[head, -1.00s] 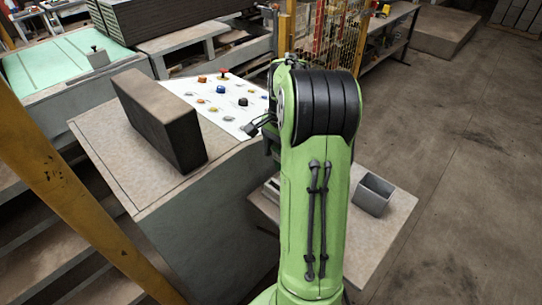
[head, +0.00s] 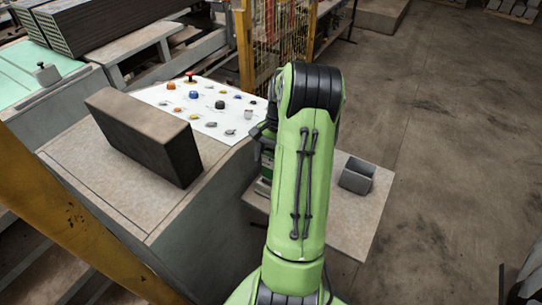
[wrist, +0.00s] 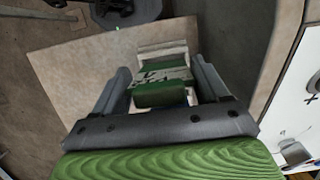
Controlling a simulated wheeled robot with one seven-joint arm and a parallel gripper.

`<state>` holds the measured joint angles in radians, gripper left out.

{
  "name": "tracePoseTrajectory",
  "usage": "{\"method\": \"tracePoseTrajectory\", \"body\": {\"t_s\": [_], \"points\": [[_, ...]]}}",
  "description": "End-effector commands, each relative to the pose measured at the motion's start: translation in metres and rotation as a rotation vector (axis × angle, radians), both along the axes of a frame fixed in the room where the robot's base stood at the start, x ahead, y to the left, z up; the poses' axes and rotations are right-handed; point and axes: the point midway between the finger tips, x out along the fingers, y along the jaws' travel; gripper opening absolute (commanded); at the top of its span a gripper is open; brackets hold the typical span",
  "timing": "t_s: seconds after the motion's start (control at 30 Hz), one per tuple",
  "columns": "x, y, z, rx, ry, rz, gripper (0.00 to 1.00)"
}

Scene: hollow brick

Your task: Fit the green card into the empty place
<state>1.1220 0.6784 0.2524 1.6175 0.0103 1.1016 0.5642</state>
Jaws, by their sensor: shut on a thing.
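In the wrist view my gripper (wrist: 162,92) is shut on the green card (wrist: 160,97), which sits between the two grey fingers. Beyond it is a light grey holder (wrist: 163,48) with green and whitish parts, on the low side table (wrist: 75,68). The held card overlaps the holder in this view, so I cannot tell whether they touch. The empty place cannot be made out. In the head view my arm mostly hides the gripper (head: 262,143); a bit of green (head: 267,160) shows just below it, over the left part of the side table.
An open grey box (head: 357,175) stands on the side table (head: 340,218). To the left is a larger console with a dark hollow brick (head: 145,135) and a white button panel (head: 205,110). A yellow post (head: 60,210) crosses the left foreground.

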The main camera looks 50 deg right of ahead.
Motion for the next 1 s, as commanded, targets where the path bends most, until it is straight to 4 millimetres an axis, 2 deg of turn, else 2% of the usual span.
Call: {"method": "tracePoseTrajectory", "body": {"t_s": [0.03,0.1,0.37,1.0], "points": [[0.0,0.0,-0.011,0.0,0.0,0.0,0.39],[0.0,0.0,-0.018,0.0,0.0,0.0,0.39],[0.0,0.0,-0.011,0.0,0.0,0.0,0.39],[0.0,0.0,-0.022,0.0,0.0,0.0,0.39]]}}
